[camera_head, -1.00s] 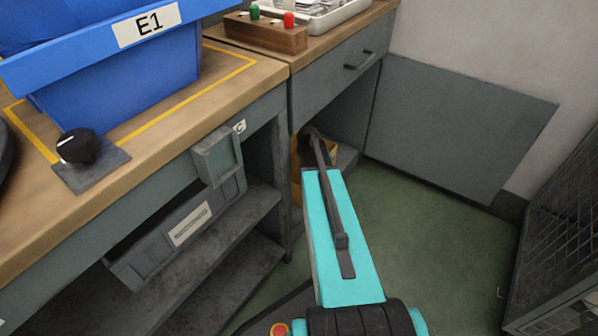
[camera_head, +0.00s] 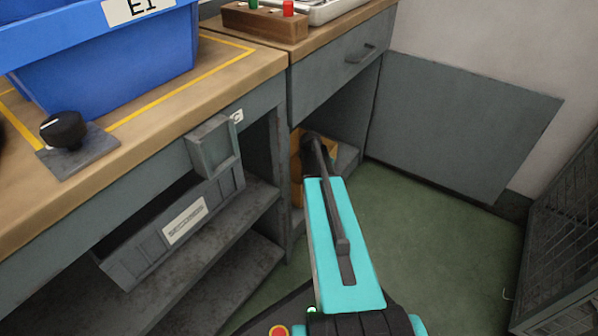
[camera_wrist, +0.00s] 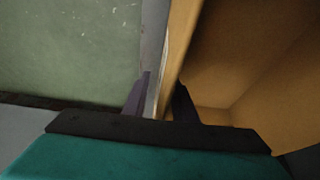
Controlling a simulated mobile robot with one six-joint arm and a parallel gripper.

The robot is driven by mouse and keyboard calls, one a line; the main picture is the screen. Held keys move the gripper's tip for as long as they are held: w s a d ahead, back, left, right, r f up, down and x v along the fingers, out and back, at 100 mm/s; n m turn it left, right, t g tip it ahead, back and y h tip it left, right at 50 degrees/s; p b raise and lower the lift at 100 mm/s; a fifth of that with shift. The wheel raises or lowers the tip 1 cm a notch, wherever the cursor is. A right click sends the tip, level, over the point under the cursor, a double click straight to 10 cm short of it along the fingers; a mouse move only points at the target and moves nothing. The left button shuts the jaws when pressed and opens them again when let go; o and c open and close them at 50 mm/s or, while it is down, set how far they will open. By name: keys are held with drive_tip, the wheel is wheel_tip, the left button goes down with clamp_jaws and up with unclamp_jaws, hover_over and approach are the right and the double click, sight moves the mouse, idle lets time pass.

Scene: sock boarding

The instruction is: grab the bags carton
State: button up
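The bags carton (camera_head: 297,192) is an orange-tan open box on the lower level under the drawer unit. In the head view it is mostly hidden behind the bench leg and my arm. In the wrist view its wall (camera_wrist: 181,45) rises between my two fingers, with the box's inside (camera_wrist: 235,60) to the right. My gripper (camera_wrist: 163,88) straddles this wall, one finger outside on the left and one inside on the right. The fingers stand apart, with a narrow strip showing between the left finger and the wall. Contact with the wall is not clear.
A bench leg and shelves with a grey bin (camera_head: 170,225) stand left of my arm. A blue E1 bin (camera_head: 110,60) sits on the bench top. A grey panel (camera_head: 460,125) leans at the back wall. Green floor (camera_head: 430,240) is clear on the right, before a mesh cage (camera_head: 565,230).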

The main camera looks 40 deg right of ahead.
idle(0.3)
clamp_jaws()
idle(1.3)
